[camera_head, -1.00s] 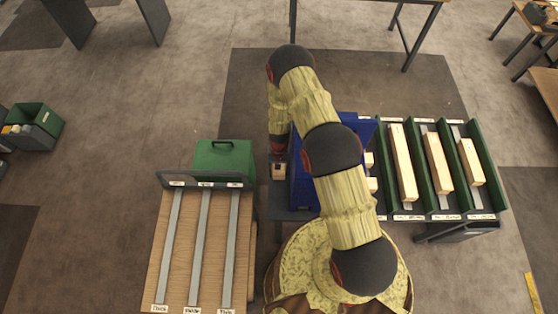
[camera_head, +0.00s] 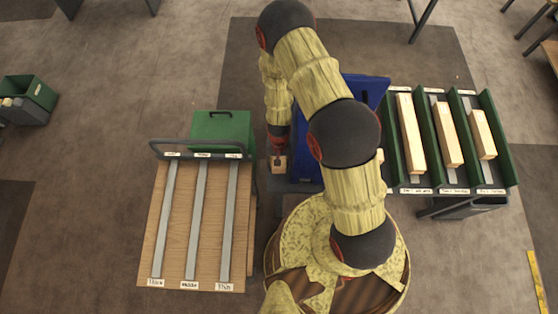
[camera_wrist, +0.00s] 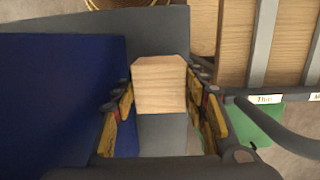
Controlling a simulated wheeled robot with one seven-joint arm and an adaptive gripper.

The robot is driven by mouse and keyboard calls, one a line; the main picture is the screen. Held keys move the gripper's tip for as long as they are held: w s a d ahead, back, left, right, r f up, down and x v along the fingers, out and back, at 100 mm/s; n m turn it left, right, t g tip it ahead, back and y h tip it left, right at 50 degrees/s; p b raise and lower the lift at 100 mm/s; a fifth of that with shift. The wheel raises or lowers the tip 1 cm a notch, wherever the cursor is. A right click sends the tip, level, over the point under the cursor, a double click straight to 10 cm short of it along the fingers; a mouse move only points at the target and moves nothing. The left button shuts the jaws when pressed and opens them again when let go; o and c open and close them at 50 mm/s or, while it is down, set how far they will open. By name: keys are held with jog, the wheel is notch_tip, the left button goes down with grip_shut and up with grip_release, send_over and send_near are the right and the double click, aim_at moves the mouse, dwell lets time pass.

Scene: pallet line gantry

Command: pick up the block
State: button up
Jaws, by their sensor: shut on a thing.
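A pale wooden block (camera_wrist: 160,85) is between the two fingers of my gripper (camera_wrist: 161,104) in the wrist view. The gripper is shut on it, with a finger at either side. In the head view the block (camera_head: 278,165) shows small below my gripper (camera_head: 278,149), between the green box and the blue bin. I cannot tell its height above the grey surface beneath it.
The blue bin (camera_head: 375,88) stands close right of the block, partly hidden by my arm. A green box (camera_head: 221,130) and a wooden slatted cart (camera_head: 180,235) are at left. Green-walled lanes (camera_head: 495,130) with longer wooden pieces are at right.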

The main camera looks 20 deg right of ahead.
jog(key=shift+s+a+f+b, duration=0.1)
jog(key=shift+s+a+b, duration=0.25)
jog(key=shift+s+b, duration=0.85)
jog(key=shift+s+a+b, duration=0.4)
jog(key=shift+s+b, duration=0.7)
jog(key=shift+b, duration=0.15)
jog(key=shift+s+a+f+b, duration=0.1)
jog(key=shift+s+a+b, duration=0.25)
jog(key=shift+s+b, duration=0.85)
jog(key=shift+s+a+r+b, duration=0.1)
jog(key=shift+s+a+b, duration=0.2)
jog(key=shift+s+b, duration=0.45)
jog(key=shift+s+a+r+b, duration=0.1)
jog(key=shift+s+a+b, duration=0.15)
jog(key=shift+s+b, duration=0.5)
jog(key=shift+s+a+b, duration=0.3)
jog(key=shift+s+b, duration=0.05)
jog(key=shift+s, duration=0.7)
